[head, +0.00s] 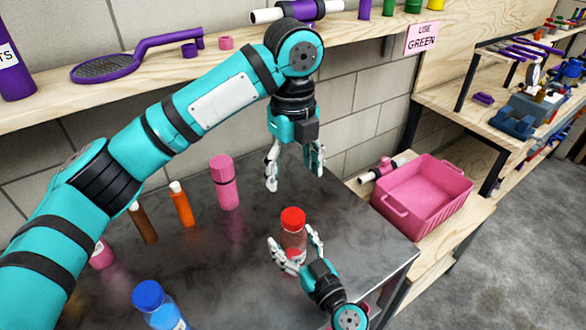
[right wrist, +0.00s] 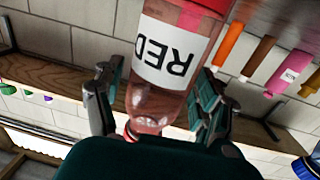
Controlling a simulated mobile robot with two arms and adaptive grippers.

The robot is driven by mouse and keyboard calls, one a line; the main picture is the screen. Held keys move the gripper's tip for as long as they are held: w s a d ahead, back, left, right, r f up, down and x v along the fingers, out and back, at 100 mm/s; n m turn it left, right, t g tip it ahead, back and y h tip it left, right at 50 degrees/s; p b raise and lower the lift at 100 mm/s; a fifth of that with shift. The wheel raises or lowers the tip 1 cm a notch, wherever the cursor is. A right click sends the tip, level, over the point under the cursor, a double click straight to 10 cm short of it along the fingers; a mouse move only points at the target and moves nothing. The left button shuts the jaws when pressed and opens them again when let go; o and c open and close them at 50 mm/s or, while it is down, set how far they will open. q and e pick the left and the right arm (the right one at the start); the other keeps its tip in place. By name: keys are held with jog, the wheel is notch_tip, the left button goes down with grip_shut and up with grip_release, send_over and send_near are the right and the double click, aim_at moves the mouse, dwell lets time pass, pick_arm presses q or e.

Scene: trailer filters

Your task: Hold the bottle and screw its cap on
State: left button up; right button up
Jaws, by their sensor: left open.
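The clear bottle (head: 293,248) with reddish contents stands on the dark table, with the red cap (head: 292,217) on its top. How tightly the cap sits cannot be told. In the right wrist view the bottle (right wrist: 165,65) is upside down and its label reads RED. My right gripper (head: 294,236) has a finger on each side of the bottle; whether they press on it is unclear. In the right wrist view the fingers (right wrist: 155,88) flank it closely. My left gripper (head: 295,180) is open and empty, pointing down above the cap, apart from it.
A pink bottle (head: 225,185), an orange bottle (head: 182,208), a brown bottle (head: 144,224) and a blue-capped bottle (head: 158,303) stand left on the table (head: 240,260). A pink bin (head: 430,205) is at the right. A wooden shelf (head: 220,60) runs behind my left arm.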

jog(key=shift+o, duration=0.5)
jog(key=shift+s+d+f, duration=0.1)
jog(key=shift+s+d, duration=0.1)
jog(key=shift+s, duration=0.1)
jog(key=v, duration=1.1)
jog(key=shift+s, duration=0.2)
